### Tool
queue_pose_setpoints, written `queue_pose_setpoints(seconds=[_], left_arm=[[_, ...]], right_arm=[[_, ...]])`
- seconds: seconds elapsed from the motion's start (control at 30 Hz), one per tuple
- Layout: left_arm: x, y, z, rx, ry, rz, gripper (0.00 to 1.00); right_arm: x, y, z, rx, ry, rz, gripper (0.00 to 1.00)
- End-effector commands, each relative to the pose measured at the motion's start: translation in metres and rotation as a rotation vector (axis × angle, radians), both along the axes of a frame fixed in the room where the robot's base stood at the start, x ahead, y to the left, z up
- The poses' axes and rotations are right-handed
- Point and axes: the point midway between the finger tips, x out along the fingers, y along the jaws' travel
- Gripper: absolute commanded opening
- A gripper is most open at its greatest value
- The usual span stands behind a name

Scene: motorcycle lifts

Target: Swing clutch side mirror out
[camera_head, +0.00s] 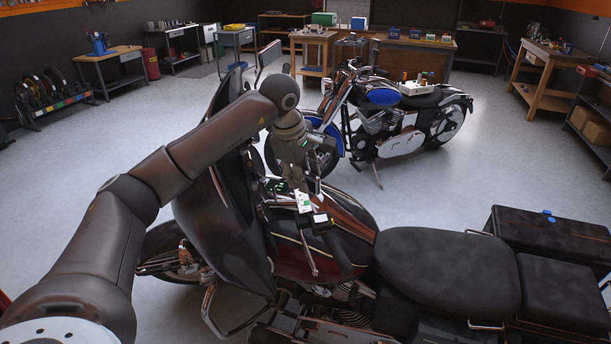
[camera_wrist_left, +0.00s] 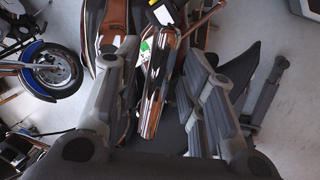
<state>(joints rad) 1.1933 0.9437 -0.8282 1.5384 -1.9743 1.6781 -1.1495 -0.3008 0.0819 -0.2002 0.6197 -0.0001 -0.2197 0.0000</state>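The near motorcycle, with a dark front fairing (camera_head: 232,215), faces left in the head view. My left gripper (camera_head: 298,185) reaches down over its handlebar area, near small white and green labels. In the left wrist view my gripper (camera_wrist_left: 162,58) has its fingers spread wide. A shiny, elongated brown and chrome part (camera_wrist_left: 154,92) lies between them, with visible space on both sides. It looks like the clutch side mirror seen nearly edge-on, but I cannot be sure. Contact with the fingers does not show. My right gripper is out of view.
The near motorcycle's black seat (camera_head: 447,275) and rear case (camera_head: 548,237) extend right. A blue motorcycle (camera_head: 383,97) stands behind it. Workbenches (camera_head: 415,57) line the back wall. Open floor (camera_head: 440,185) lies between the two motorcycles.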

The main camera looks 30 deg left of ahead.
Motion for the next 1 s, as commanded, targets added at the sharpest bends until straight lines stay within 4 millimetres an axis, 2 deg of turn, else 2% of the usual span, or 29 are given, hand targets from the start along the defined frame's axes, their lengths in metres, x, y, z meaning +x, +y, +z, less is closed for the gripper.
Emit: queue_pose_setpoints(seconds=[0.2,0.53,0.83,1.0], left_arm=[[0.008,-0.001,-0.021,-0.001,0.001,0.0,0.38],[0.009,-0.001,-0.024,-0.001,-0.001,-0.001,0.38],[0.009,-0.001,-0.024,-0.002,-0.001,-0.001,0.0],[0.009,-0.001,-0.024,-0.002,-0.001,-0.001,0.0]], right_arm=[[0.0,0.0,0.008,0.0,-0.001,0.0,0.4],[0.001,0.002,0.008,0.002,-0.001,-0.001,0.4],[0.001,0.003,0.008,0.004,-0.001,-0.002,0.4],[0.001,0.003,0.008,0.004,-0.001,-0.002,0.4]])
